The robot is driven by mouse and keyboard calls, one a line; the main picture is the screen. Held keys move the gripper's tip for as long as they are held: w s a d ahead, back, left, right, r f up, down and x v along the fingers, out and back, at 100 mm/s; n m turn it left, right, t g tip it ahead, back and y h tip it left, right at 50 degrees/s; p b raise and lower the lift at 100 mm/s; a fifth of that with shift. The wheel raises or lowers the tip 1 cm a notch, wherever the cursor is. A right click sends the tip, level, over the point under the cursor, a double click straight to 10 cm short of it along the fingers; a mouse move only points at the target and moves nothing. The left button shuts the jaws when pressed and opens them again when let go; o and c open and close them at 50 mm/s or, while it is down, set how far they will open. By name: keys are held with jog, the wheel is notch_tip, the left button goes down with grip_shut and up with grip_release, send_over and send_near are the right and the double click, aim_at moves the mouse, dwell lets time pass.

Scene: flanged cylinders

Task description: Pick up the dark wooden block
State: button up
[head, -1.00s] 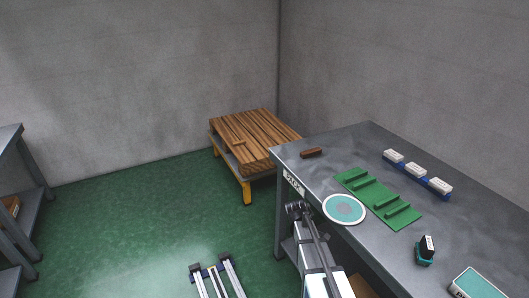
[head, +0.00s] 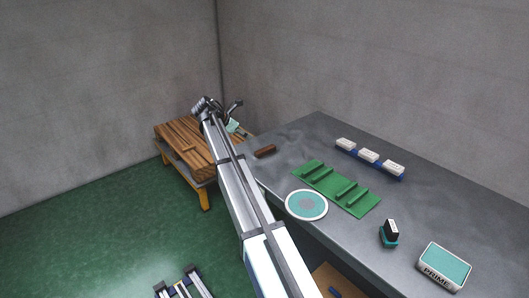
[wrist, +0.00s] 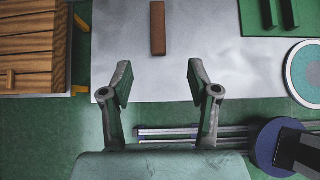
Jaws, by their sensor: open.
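The dark wooden block (head: 265,151) is a small reddish-brown bar lying on the grey metal table (head: 300,130), near its far left corner. In the wrist view the block (wrist: 158,28) lies lengthwise at the top middle, beyond my fingertips. My gripper (wrist: 159,82) is open and empty, its two fingers apart, with the block in line with the gap between them. In the head view my gripper (head: 240,129) is small, above the pallet side of the table's left end, apart from the block.
A slatted wooden pallet stand (head: 180,150) with a small wooden piece on it is left of the table. A round teal-and-white disc (head: 306,205), a green ridged board (head: 335,188) and a blue rack with white blocks (head: 369,157) lie right of the block.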

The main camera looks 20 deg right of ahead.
jog(key=p, duration=0.2)
send_near(265, 149)
jog(key=shift+w+d+f, duration=0.1)
jog(key=shift+d+f, duration=0.25)
jog(key=shift+d, duration=0.2)
jog(key=shift+w+d+f, duration=0.15)
jog(key=shift+d+f, duration=0.2)
jog(key=shift+d, duration=0.25)
jog(key=shift+a+p+x, duration=0.25)
jog(key=shift+p+x, duration=0.95)
jog(key=shift+x, duration=2.05)
jog(key=shift+w+f, duration=0.1)
jog(key=shift+f, duration=0.1)
grip_shut()
